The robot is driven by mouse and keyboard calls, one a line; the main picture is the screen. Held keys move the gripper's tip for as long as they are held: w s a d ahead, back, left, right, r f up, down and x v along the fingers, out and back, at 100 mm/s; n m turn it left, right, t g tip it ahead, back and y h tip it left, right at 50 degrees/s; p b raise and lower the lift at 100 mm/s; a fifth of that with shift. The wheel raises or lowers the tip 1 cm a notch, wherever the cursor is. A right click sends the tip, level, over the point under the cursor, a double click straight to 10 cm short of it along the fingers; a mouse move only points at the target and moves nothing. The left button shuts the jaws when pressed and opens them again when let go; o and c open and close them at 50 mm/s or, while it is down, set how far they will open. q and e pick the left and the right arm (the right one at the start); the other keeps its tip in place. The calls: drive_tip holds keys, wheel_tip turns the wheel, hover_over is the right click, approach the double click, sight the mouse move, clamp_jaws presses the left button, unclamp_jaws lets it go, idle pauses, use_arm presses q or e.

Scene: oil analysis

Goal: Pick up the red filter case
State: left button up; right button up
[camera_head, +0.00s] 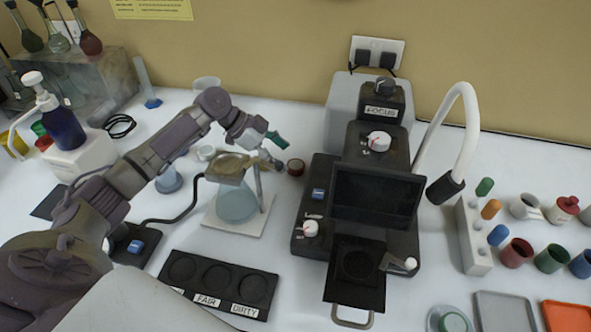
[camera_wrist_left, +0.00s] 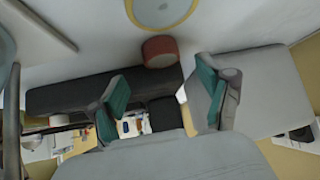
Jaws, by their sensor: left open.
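A small round red case (camera_head: 295,167) sits on the white table, between the flask stand and the black microscope-like device. It appears as a short red cylinder in the left wrist view (camera_wrist_left: 160,51). My left gripper (camera_head: 275,149) is open and empty, just left of the case and apparently above the table. In the wrist view the teal-padded fingers (camera_wrist_left: 161,97) are spread apart, and the red case lies beyond them, not clearly between the pads. My right gripper is not in view.
The black device (camera_head: 375,195) stands close on the right. A flask (camera_head: 237,203) on a white stand is close below the gripper. A black three-well tray (camera_head: 218,284) lies in front. Red, green and blue cups (camera_head: 517,252) stand at the right, with a grey tray (camera_head: 505,311).

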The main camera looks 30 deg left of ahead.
sight(295, 164)
use_arm(q)
drive_tip(key=b+x, duration=0.1)
drive_tip(key=x, duration=0.3)
drive_tip(key=shift+w+f, duration=0.15)
drive_tip(key=shift+w, duration=0.05)
drive_tip(key=shift+c, duration=0.3)
drive_tip(key=c, duration=1)
